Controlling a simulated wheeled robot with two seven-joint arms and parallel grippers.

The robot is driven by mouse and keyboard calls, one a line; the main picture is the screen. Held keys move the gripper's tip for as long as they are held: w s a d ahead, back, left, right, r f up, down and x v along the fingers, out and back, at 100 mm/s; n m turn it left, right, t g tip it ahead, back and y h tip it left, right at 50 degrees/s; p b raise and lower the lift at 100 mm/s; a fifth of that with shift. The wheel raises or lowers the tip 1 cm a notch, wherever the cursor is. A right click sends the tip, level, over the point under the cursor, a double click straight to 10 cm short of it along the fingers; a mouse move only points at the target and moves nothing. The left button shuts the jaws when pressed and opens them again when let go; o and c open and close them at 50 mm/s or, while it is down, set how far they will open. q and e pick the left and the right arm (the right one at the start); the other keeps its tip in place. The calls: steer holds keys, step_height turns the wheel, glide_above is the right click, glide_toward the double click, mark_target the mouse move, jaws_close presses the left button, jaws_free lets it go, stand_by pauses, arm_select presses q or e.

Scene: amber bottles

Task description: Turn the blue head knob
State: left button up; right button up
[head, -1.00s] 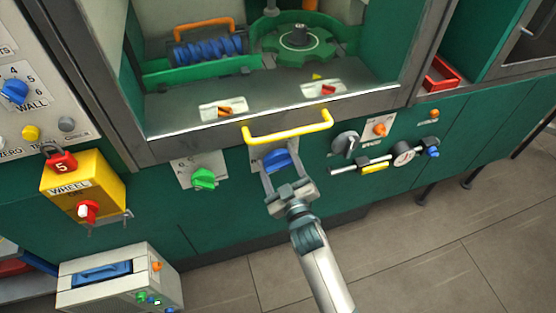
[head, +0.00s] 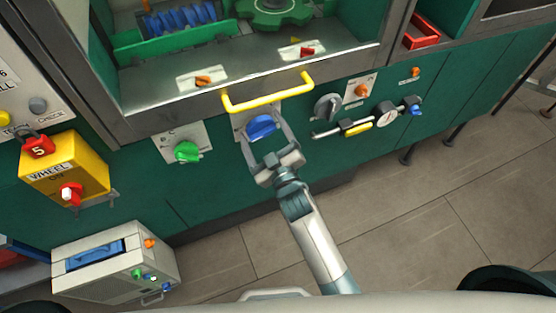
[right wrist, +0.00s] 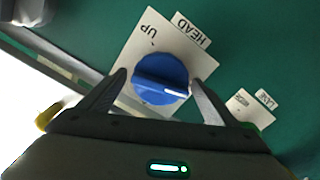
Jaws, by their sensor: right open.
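The blue head knob (head: 262,127) sits on a pale plate on the green machine front, under a yellow handle. My left gripper is out of view.
A yellow bar handle (head: 268,101) juts out just above the knob. A green knob (head: 187,152) is to the left, a dark grey knob (head: 327,106) and a gauge (head: 386,115) to the right. A yellow WHEEL box (head: 66,170) is at far left.

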steer(key=b+v, duration=0.4)
steer(key=v, duration=1.2)
steer(key=shift+s, duration=0.35)
steer(key=s+d+f+m+g+h, duration=0.1)
steer(key=s+d+f+g, duration=0.15)
steer(key=f, duration=0.95)
steer(key=s+d+f+g+h, duration=0.1)
steer(key=s+f+g, duration=0.15)
steer(key=f, duration=1.05)
steer(key=s+d+f+m+g+h, duration=0.1)
steer(key=s+d+f+g, duration=0.15)
steer(key=f, duration=0.95)
steer(key=s+d+f+m+g+h, duration=0.1)
steer(key=s+d+f+m+g, duration=0.1)
steer(key=s+d+f+g, duration=0.2)
steer(key=s+d+f+m+g+h, duration=0.1)
steer(key=s+d+f+g, duration=0.3)
steer(key=s+d+f, duration=0.7)
steer(key=s+f, duration=0.4)
steer(key=s, duration=0.3)
steer(key=s+f+m, duration=0.1)
steer(key=s+f, duration=0.3)
steer(key=s, duration=0.3)
steer(key=shift+m+g+h, duration=0.3)
steer(key=shift+g, duration=0.05)
